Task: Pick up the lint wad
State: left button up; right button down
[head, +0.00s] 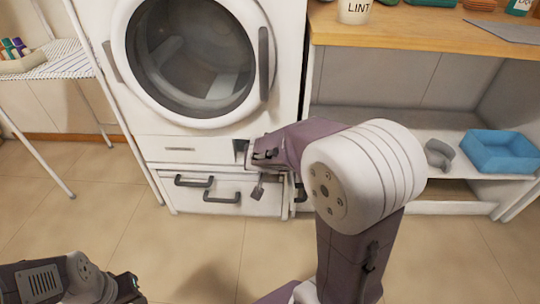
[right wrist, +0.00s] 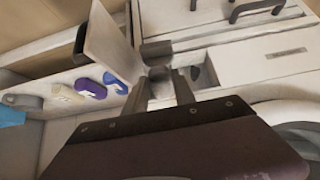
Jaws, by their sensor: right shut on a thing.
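My right gripper (head: 262,155) is at the lower right of the white washer (head: 212,125), beside a small dark opening (head: 241,147). In the right wrist view its two dark fingers (right wrist: 160,88) are closed around a small grey lump (right wrist: 160,73), which looks like the lint wad; its outline is partly hidden by the fingers. The opening in the washer's front (right wrist: 197,75) shows just right of the fingers. My arm hides part of this area in the head view. My left gripper (head: 132,284) is low at the left, away from the washer; its fingers are not clear.
A white cup marked LINT (head: 354,10) stands on the wooden counter (head: 430,30). A blue bin (head: 500,152) and a grey curved item (head: 439,153) are on the shelf below. Drawers with dark handles (head: 222,198) are under the washer. A drying rack (head: 65,62) stands left.

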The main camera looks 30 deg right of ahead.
jog(key=s+a+r+g+y+p, duration=0.1)
jog(key=s+a+r+g+p, duration=0.1)
jog(key=s+a+p, duration=0.5)
jog(key=s+g+p, duration=0.1)
jog(key=s, duration=0.3)
jog(key=shift+s+y, duration=0.35)
jog(key=shift+y, duration=0.05)
